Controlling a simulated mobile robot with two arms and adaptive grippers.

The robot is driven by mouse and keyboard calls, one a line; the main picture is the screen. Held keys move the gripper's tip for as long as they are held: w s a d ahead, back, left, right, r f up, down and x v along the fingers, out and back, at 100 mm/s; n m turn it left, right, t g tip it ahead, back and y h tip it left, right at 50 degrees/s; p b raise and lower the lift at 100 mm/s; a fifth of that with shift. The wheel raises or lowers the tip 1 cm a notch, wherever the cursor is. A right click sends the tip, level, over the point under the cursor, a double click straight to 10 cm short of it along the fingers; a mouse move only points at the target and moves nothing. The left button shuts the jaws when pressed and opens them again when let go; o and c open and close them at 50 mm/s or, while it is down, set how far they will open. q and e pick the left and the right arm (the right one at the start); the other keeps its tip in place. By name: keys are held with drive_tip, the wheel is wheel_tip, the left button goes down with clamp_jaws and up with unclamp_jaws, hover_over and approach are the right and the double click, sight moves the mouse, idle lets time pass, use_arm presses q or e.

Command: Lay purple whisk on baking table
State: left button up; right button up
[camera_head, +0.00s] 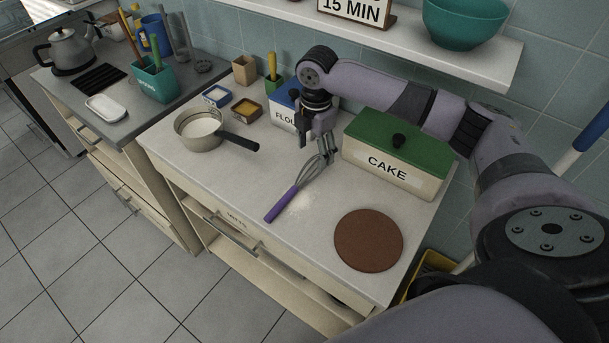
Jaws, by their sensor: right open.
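The purple whisk (284,203) lies on the white top of the baking table (217,206), its handle toward the front edge and its wire head toward the back. My right gripper (325,154) is open and points down over the whisk's wire end. I cannot tell whether its fingers touch the wires. My right arm comes in from the right and reaches over the cake box. My left gripper is not in view.
A green-lidded cake box (385,170) stands right of the gripper, and a flour box (283,118) stands behind it. A saucepan (200,132) is at the left, its handle pointing right. A brown round mat (369,240) lies at the front right. A shelf (440,50) hangs above.

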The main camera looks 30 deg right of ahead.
sight(313, 163)
drive_tip(key=shift+a+f, duration=0.1)
drive_tip(key=shift+f, duration=0.9)
wheel_tip(313, 163, down, 4)
drive_tip(key=shift+w+f+p, duration=0.15)
drive_tip(key=shift+f+p, duration=0.05)
drive_tip(key=shift+p, duration=0.55)
drive_tip(key=shift+f, duration=0.25)
drive_tip(key=c, duration=0.6)
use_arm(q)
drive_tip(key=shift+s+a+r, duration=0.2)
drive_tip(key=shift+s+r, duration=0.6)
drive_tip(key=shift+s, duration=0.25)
use_arm(e)
drive_tip(key=shift+r, duration=0.1)
drive_tip(key=c, duration=0.8)
